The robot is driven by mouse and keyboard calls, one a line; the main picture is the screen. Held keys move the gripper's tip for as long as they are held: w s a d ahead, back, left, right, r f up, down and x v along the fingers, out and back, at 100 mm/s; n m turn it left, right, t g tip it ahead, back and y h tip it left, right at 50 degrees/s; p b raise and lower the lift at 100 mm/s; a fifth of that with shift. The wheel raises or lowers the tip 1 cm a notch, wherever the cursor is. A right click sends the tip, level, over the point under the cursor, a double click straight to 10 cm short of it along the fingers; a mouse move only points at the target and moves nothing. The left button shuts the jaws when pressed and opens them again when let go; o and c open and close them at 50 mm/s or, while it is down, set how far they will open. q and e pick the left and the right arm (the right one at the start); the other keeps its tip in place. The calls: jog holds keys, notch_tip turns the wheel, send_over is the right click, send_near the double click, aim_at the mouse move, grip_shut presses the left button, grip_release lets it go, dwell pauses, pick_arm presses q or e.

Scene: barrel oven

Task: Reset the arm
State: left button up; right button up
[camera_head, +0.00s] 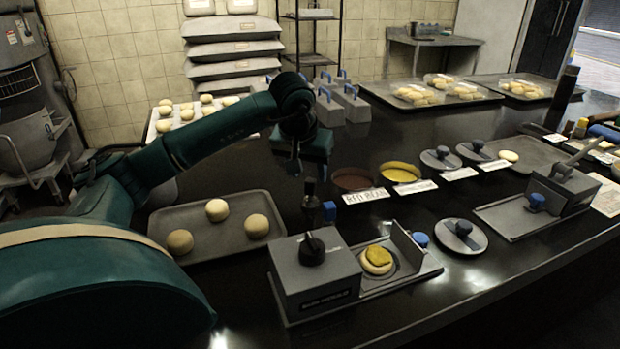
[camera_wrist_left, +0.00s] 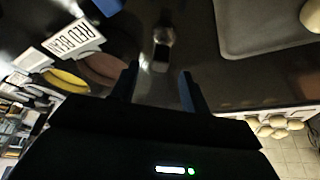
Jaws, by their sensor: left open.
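My left arm (camera_head: 215,130) comes in from the left, dark green, and reaches over the dark worktop. Its gripper (camera_head: 297,165) points down above the worktop, behind the near machine and right of the dough tray. In the left wrist view, the gripper (camera_wrist_left: 160,88) has its two dark fingers apart with nothing between them. My right gripper is not in view.
A tray with dough balls (camera_head: 205,228) lies left of the gripper. A grey machine (camera_head: 315,275) with a filled dough round (camera_head: 377,260) stands in front. Red bean (camera_head: 352,180) and yellow filling (camera_head: 400,172) bowls lie to the right. Another machine (camera_head: 562,188) stands farther right.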

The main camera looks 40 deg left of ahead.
pick_arm(q)
jog(key=v, duration=0.9)
jog(key=shift+p, duration=0.45)
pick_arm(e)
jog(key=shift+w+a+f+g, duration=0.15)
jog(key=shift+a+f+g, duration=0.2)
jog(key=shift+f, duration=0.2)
